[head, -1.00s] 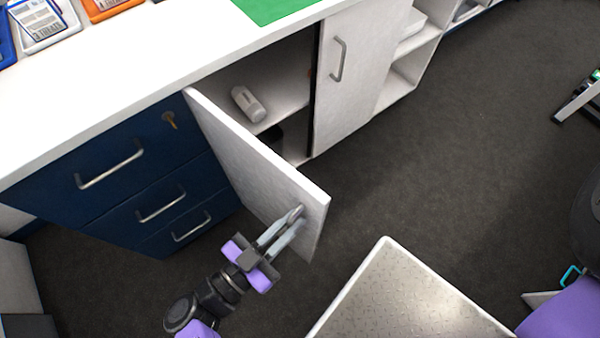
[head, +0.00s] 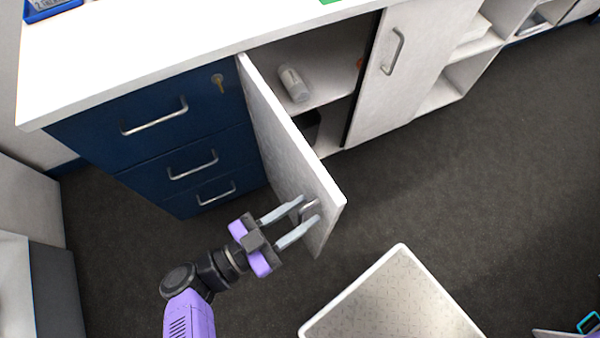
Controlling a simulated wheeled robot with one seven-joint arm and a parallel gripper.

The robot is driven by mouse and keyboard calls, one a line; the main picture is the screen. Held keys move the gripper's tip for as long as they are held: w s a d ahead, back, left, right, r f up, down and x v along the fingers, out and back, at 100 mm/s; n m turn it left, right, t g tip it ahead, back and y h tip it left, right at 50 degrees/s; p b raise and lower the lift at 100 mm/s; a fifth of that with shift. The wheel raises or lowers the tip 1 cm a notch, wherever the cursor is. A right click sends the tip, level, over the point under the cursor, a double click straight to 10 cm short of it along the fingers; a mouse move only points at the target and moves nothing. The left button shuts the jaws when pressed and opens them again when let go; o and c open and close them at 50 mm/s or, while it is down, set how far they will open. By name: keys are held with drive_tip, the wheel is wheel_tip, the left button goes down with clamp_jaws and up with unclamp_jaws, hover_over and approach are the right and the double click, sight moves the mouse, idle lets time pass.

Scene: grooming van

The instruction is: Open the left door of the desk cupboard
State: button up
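The left door (head: 285,150) of the desk cupboard is pale grey and stands swung out from the cupboard, wide open. Its handle (head: 309,209) is on the door's outer face near the free edge. My gripper (head: 300,220) is at the handle, its two fingers spread apart on either side of it. I cannot tell whether the fingertips touch the handle or the door. Inside the cupboard, a pale bottle (head: 294,84) lies on the shelf (head: 325,70), and a dark object (head: 307,126) is below, partly hidden by the door.
The right cupboard door (head: 400,75) is shut. Blue drawers (head: 150,125) with bar handles stand left of the cupboard, the top one with a key in its lock. A metal-topped table or platform (head: 395,300) stands at the front, right of my gripper. Dark floor on the right is mostly clear.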

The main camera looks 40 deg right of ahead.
drive_tip(key=a+b, duration=0.1)
drive_tip(key=a, duration=0.6)
drive_tip(key=shift+w+a+b, duration=0.2)
drive_tip(key=shift+a+b, duration=0.1)
drive_tip(key=shift+a, duration=0.05)
idle(0.5)
